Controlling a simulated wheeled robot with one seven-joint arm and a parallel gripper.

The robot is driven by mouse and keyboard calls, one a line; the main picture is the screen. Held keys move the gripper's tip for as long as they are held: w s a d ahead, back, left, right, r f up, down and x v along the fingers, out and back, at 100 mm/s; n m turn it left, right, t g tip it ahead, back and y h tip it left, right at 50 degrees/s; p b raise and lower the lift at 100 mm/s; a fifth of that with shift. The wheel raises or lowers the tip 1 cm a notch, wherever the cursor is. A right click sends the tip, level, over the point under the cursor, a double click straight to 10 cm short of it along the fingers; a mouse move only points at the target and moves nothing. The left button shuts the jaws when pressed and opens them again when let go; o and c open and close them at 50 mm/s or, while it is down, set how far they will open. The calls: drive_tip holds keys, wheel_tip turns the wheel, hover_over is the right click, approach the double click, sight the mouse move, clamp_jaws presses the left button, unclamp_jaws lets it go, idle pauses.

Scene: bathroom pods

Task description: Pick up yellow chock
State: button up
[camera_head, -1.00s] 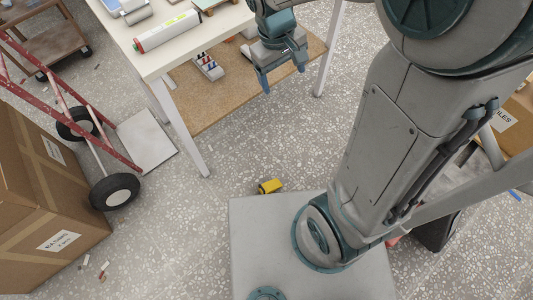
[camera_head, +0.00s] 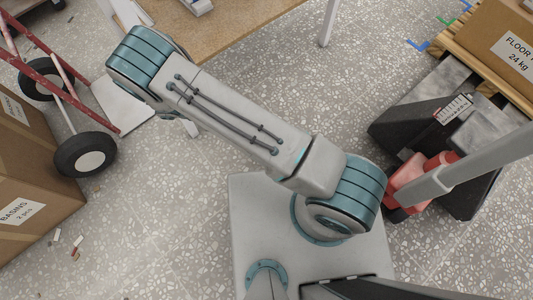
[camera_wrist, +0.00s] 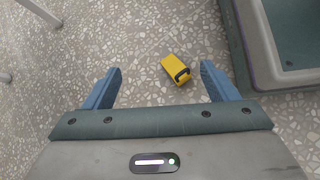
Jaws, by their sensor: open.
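The yellow chock (camera_wrist: 176,69) lies on the speckled floor in the wrist view, a small yellow block with a dark end. It lies beyond my fingertips, right of the middle and nearer the right finger. My gripper (camera_wrist: 157,84) is open, with its two blue fingers apart and nothing between them. The chock appears apart from both fingers. In the head view my arm covers the floor where the chock lies, so neither the chock nor my fingers can be made out there.
My grey base edge stands close right of the chock. A red hand truck (camera_head: 65,100) and a cardboard box (camera_head: 30,185) stand at the left. A black and red machine (camera_head: 440,140) and a pallet with a carton (camera_head: 500,45) are at the right. Table legs (camera_head: 328,22) stand behind.

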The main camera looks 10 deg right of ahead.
drive_tip(key=s+f+n+t+h+b, duration=0.1)
drive_tip(key=s+f+n+t+b, duration=0.15)
drive_tip(key=f, duration=0.65)
drive_tip(key=s+f+n+t+b, duration=0.15)
drive_tip(key=f+b, duration=0.25)
drive_tip(key=f, duration=0.5)
drive_tip(key=s+f+n+t+h+b, duration=0.1)
drive_tip(key=s+f+n+b, duration=0.15)
drive_tip(key=f, duration=0.65)
drive_tip(key=shift+n, duration=0.25)
drive_tip(key=b+x, duration=0.2)
drive_tip(key=x, duration=0.7)
drive_tip(key=shift+w+a+f+b, duration=0.1)
drive_tip(key=shift+a+f+b, duration=0.1)
drive_tip(key=shift+b, duration=0.15)
drive_tip(key=shift+b+x, duration=1.45)
drive_tip(key=shift+x, duration=1.75)
drive_tip(key=shift+w+r, duration=0.1)
drive_tip(key=shift+r, duration=0.1)
drive_tip(key=c, duration=1.3)
drive_tip(key=shift+r, duration=0.1)
drive_tip(key=shift+c, duration=0.2)
